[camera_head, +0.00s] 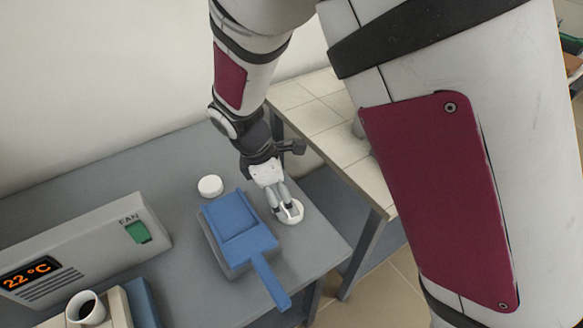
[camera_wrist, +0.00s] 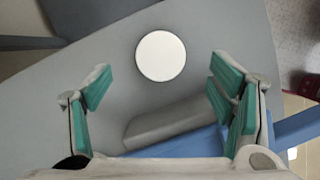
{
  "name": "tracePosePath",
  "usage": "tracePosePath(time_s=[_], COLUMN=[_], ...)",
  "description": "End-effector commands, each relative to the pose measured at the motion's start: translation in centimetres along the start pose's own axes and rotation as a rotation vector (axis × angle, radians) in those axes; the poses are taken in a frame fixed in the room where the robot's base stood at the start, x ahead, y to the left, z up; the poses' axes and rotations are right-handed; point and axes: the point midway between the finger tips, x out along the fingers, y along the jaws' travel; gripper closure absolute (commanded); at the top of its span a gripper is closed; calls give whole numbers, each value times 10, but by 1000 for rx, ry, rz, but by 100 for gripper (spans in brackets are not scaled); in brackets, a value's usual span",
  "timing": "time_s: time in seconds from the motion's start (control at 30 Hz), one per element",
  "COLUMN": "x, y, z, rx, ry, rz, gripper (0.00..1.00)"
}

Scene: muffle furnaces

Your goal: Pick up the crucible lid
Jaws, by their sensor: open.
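The crucible lid looks to be the white round disc (camera_head: 293,217) on the grey table, right of the blue handled piece in the head view. In the wrist view the disc (camera_wrist: 160,55) shows as a plain white circle, beyond the fingertips and about midway between them. My gripper (camera_head: 284,203) is just over the disc, pointing down, and its fingers hide part of it. In the wrist view my gripper (camera_wrist: 163,84) is open, its green-padded fingers wide apart with nothing between them. Whether a finger touches the disc is unclear.
A blue piece (camera_head: 240,228) with a long handle lies left of the gripper, on a grey block. A short white cylinder (camera_head: 210,186) stands behind it. A furnace-like unit (camera_head: 90,245) reading 22 °C and a cup (camera_head: 86,308) are at left. The table edge is close at right.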

Motion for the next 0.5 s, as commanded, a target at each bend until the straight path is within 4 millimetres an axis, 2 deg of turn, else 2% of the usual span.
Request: tracePosePath(time_s=[0.17, 0.4, 0.5], x=[14, 47, 54], y=[-1, 0, 0], z=[-1, -5, -5], rx=[1, 1, 1], ry=[-2, -1, 0], rz=[-3, -2, -1], gripper=[24, 24, 24])
